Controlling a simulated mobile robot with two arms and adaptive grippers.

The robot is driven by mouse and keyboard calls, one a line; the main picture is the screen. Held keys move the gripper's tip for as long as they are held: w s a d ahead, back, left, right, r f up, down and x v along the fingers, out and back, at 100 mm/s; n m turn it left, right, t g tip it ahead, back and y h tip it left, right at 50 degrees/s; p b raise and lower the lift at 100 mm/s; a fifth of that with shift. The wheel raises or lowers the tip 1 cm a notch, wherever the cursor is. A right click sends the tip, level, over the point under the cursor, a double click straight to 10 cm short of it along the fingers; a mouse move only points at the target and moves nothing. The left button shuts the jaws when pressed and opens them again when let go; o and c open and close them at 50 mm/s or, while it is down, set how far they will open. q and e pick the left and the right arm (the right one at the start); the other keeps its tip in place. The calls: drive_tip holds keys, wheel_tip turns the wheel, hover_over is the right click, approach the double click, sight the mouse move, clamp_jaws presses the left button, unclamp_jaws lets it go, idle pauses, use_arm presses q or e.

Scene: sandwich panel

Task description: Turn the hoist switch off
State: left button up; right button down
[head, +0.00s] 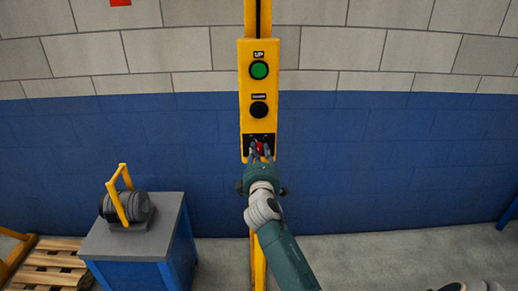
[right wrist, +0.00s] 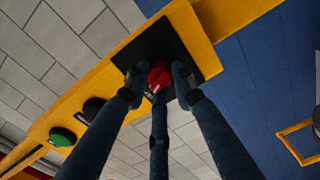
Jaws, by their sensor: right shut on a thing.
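A yellow control panel (head: 246,122) stands upright on a yellow post against the wall. It carries a green button (head: 259,70) labelled UP, a black button (head: 259,110) below it, and a red switch (head: 260,147) on a black plate at the bottom. My right gripper (head: 259,154) is at the red switch, its fingers shut around it. In the right wrist view, three dark fingers close around the red switch (right wrist: 160,76) on its black plate. The fingers partly hide the switch, and I cannot tell its setting. My left gripper is not in view.
A blue cabinet with a grey top (head: 100,240) stands at the left, bearing a grey device (head: 137,207) with a yellow handle. A wooden pallet (head: 50,262) lies at the far left. The floor right of the post is mostly clear.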

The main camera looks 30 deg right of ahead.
drive_tip(key=shift+d+r+n+p, duration=0.15)
drive_tip(key=shift+r+n+p, duration=0.2)
drive_tip(key=shift+n, duration=0.25)
drive_tip(key=c, duration=1.6)
unclamp_jaws()
drive_tip(key=shift+o, duration=0.8)
drive_tip(key=shift+w+d+f, duration=0.15)
drive_tip(key=shift+f, duration=0.1)
drive_tip(key=shift+s+a+f, duration=0.1)
drive_tip(key=shift+s+a, duration=0.2)
drive_tip(key=v, duration=1.1)
drive_tip(key=shift+s, duration=0.1)
